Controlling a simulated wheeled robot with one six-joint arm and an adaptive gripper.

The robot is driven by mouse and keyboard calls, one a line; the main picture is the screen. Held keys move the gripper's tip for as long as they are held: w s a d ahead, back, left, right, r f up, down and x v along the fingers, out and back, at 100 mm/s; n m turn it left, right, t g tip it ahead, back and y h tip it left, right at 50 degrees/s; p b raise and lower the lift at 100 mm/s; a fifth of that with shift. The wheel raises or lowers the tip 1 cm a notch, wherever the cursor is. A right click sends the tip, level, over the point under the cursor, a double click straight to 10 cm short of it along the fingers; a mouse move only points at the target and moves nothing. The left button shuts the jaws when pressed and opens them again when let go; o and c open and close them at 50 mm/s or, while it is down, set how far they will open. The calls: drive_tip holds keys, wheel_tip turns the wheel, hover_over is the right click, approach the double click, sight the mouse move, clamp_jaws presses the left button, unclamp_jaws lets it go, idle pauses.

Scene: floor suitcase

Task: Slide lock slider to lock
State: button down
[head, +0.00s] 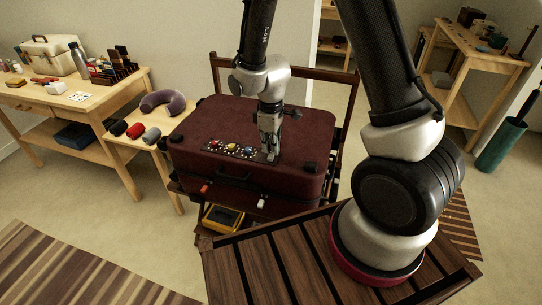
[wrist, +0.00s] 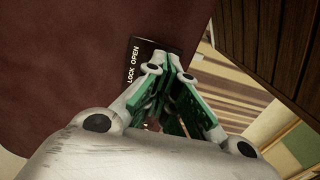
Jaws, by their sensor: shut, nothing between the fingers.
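A dark red suitcase (head: 215,118) lies closed on a wooden stand. A dark panel on its top (head: 207,146) carries dials with red, yellow and blue knobs. My gripper (head: 271,158) points down at the right end of that panel. In the wrist view, my gripper (wrist: 172,62) is shut and empty, its fingertips over a black plate (wrist: 134,62) marked "LOCK OPEN". The tips are beside the word OPEN. The lock slider itself is hidden behind the fingers, so I cannot tell its position or whether the fingers touch it.
Black corner caps and front latches, one red (head: 205,189) and one white (head: 261,203), stand out from the suitcase. A side table at left holds a neck pillow (head: 162,102) and rolled items. A workbench (head: 110,95) stands farther left.

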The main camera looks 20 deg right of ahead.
sight(261, 157)
drive_tip(key=shift+f, duration=0.8)
drive_tip(key=shift+w+a, duration=0.1)
drive_tip(key=shift+a, duration=0.05)
idle(0.5)
drive_tip(key=shift+w+a, duration=0.45)
drive_tip(key=shift+a, duration=0.15)
drive_tip(key=shift+w+a, duration=0.4)
drive_tip(key=shift+a, duration=0.2)
drive_tip(key=shift+w, duration=0.1)
wheel_tip(261, 157, up, 6)
idle(0.7)
